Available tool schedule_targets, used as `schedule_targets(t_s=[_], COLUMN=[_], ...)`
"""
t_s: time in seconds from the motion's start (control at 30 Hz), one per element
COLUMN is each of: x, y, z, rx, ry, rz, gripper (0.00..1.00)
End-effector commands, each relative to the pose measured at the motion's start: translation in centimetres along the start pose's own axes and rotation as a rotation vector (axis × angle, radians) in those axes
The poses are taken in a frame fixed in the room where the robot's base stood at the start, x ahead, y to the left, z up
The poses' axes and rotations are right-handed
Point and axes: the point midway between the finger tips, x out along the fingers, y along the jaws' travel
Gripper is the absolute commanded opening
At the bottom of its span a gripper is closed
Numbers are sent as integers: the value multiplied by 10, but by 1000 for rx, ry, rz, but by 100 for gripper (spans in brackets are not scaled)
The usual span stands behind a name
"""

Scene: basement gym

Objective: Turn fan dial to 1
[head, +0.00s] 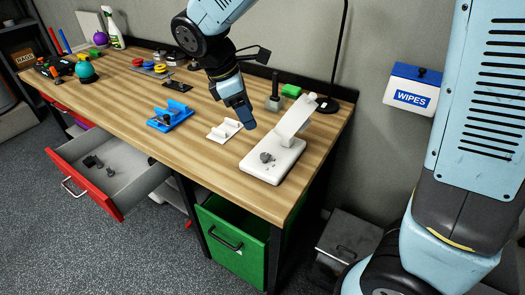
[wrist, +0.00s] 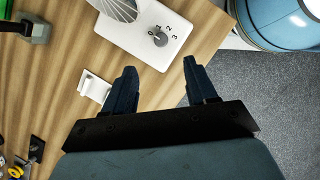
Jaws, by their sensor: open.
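The white fan (head: 285,164) stands near the right front corner of the workbench, its grey dial (head: 266,157) on top of the base. In the wrist view the fan base (wrist: 135,41) lies beyond the fingertips. The dial (wrist: 160,39) shows there with the numbers 0, 1, 2 and 3 around its far side; I cannot tell which one it points at. My gripper (head: 243,116) hangs above the bench, left of and behind the dial. In the wrist view my gripper (wrist: 160,65) is open and empty, its two fingertips apart and not touching the dial.
A white holder (head: 225,130) and a blue holder (head: 170,116) lie left of the fan.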

Motion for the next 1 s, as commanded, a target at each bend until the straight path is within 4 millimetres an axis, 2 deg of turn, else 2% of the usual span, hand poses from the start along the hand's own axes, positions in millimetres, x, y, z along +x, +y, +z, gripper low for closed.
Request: schedule_targets(t_s=[0.03,0.13,0.37,0.8,1.0], x=[1,2,22,98,125], y=[0,0,0,0,0], z=[-8,-15,-17,-14,-14], rx=[-30,-63,-74,-72,-71], ry=[-11,-24,-30,-29,-28], rz=[0,1,-1,-2,-1], gripper=[57,57,57,57,57])
